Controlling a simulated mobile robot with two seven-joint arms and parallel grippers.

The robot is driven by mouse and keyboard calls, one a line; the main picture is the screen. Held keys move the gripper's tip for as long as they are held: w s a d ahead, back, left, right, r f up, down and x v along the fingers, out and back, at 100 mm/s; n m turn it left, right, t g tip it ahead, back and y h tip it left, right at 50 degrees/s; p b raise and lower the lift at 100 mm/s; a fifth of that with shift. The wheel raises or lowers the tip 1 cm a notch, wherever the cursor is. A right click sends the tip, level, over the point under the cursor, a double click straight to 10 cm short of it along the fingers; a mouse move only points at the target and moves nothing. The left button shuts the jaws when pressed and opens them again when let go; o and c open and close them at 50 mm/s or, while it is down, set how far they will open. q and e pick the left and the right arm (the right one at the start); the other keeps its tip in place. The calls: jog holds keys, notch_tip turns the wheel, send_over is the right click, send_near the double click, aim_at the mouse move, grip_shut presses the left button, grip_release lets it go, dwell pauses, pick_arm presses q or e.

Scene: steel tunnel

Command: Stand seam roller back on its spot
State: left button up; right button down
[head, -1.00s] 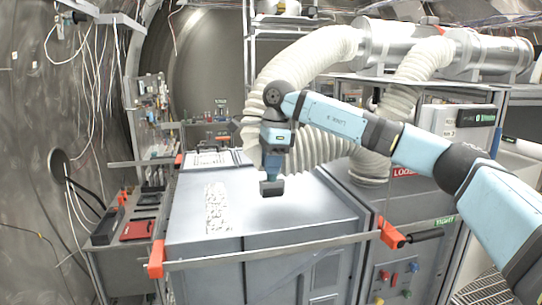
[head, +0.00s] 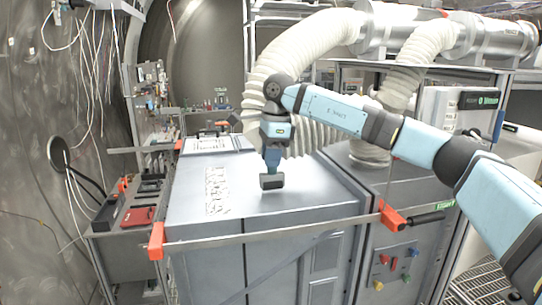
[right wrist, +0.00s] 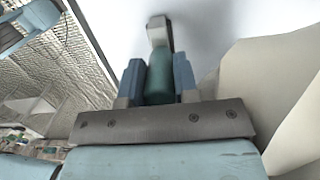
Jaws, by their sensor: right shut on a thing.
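My right gripper (head: 271,166) hangs pointing down over the grey cabinet top (head: 300,203). It is shut on the seam roller, which has a dark blocky head (head: 271,181) at its lower end. In the right wrist view, the roller's teal handle (right wrist: 159,78) sits between the two blue fingers, and its grey and white head (right wrist: 159,33) lies beyond the fingertips. The head is close to the cabinet top; I cannot tell whether it touches. No marked spot for the roller can be made out with certainty. My left gripper is not in view.
A white speckled patch (head: 217,190) and a framed white sheet (head: 208,145) lie left on the cabinet top. A rail (head: 270,233) with orange ends runs along its front. White ribbed hoses (head: 265,95) rise behind. A tool shelf (head: 125,215) stands at left.

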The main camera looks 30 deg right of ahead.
jog(key=shift+f, duration=0.2)
jog(key=c, duration=0.8)
grip_release()
jog(key=r+b, duration=0.1)
jog(key=r, duration=0.3)
jog(key=d+r+b, duration=0.1)
jog(key=r, duration=0.8)
jog(key=shift+s+d+r+b, duration=0.25)
jog(key=shift+d+r+b, duration=0.05)
jog(key=shift+r+b, duration=0.1)
jog(key=shift+f, duration=0.15)
